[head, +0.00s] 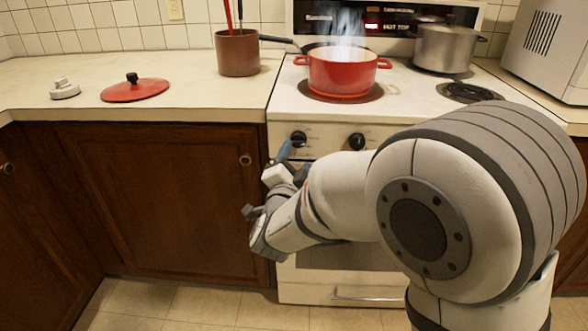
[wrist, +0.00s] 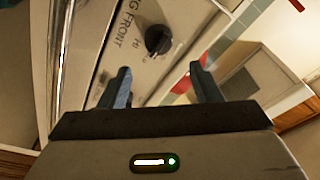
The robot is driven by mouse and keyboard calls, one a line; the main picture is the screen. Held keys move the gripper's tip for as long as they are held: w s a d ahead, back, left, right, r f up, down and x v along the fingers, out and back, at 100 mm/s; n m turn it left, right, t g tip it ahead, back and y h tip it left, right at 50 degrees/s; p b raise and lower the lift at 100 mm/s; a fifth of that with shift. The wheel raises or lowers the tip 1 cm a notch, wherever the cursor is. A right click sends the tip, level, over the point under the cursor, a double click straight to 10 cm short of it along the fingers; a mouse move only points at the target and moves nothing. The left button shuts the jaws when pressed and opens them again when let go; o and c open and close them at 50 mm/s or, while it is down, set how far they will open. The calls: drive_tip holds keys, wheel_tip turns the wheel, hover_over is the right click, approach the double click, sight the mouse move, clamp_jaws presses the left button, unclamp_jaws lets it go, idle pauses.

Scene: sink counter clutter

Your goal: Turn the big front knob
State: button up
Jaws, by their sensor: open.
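A black knob (wrist: 158,40) shows in the wrist view on the light stove panel, beside lettering that ends in "FRONT". It lies beyond my open fingertips (wrist: 160,69), roughly midway between them, with a visible gap and nothing held. In the head view, two black knobs are on the stove front, a left knob (head: 298,139) and a right knob (head: 356,142). My gripper (head: 286,151) is just below and left of the left knob there. My arm covers the panel further right, so other knobs may be hidden.
A steaming red pot (head: 342,75) sits on a burner above the knobs. A dark pan handle (head: 280,40) reaches left behind it. A grey pot (head: 445,48) stands at the back right. A brown pot (head: 237,53) and red lid (head: 134,89) are on the left counter (head: 190,90).

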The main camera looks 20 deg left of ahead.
sight(297, 145)
drive_tip(key=shift+m+t+h, duration=0.5)
drive_tip(key=shift+m+t, duration=0.1)
drive_tip(key=shift+t, duration=0.1)
drive_tip(key=w, duration=0.2)
drive_tip(key=w+a+b, duration=0.1)
drive_tip(key=w+b, duration=0.1)
drive_tip(key=w, duration=0.1)
drive_tip(key=shift+w+a+f, duration=0.15)
drive_tip(key=shift+w+a, duration=0.2)
drive_tip(key=shift+c, duration=0.6)
